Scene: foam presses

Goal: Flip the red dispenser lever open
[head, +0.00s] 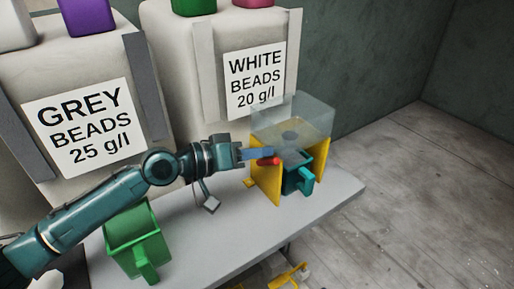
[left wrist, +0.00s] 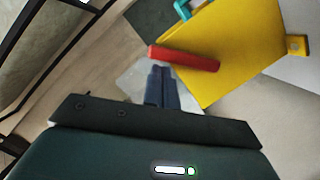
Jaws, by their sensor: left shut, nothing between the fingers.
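The red lever (head: 268,161) sticks out from the yellow side panel of the dispenser (head: 266,176), which has a clear hopper (head: 292,116) on top. In the left wrist view the red lever (left wrist: 183,58) lies across the edge of the yellow panel (left wrist: 240,50). My left gripper (head: 270,153) is shut and empty, with its fingertips right at the lever. In the left wrist view the fingertips (left wrist: 161,72) end close beside the lever's free end; I cannot tell whether they touch. My right gripper is not in view.
A teal container (head: 297,176) stands inside the dispenser. A green container (head: 133,240) stands on the grey bench (head: 225,238) at the left front. Large bins labelled grey beads (head: 85,175) and white beads (head: 215,120) stand behind. Floor at right is open.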

